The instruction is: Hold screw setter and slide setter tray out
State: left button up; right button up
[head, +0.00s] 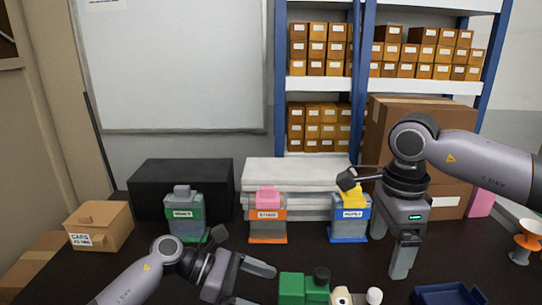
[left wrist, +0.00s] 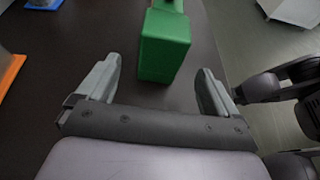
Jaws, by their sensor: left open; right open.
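A green block-shaped device (head: 303,288) with a black knob stands at the front middle of the dark table; I take it to be the screw setter. My left gripper (head: 258,284) is open and empty, just left of it. In the left wrist view the green device (left wrist: 165,45) lies ahead, between the lines of the two open fingers (left wrist: 160,72), apart from them. My right gripper (head: 391,250) is open and empty, pointing down over the table right of the blue dispenser. I cannot make out the setter's tray.
Green (head: 186,215), orange (head: 268,218) and blue (head: 349,222) labelled dispensers stand in a row behind. A cream part (head: 342,297) with a white knob sits right of the green device. A dark blue tray (head: 447,293) lies front right. An orange-white funnel-shaped object (head: 526,242) stands far right.

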pick_arm(q)
jog(key=shift+o, duration=0.6)
jog(key=v, duration=1.2)
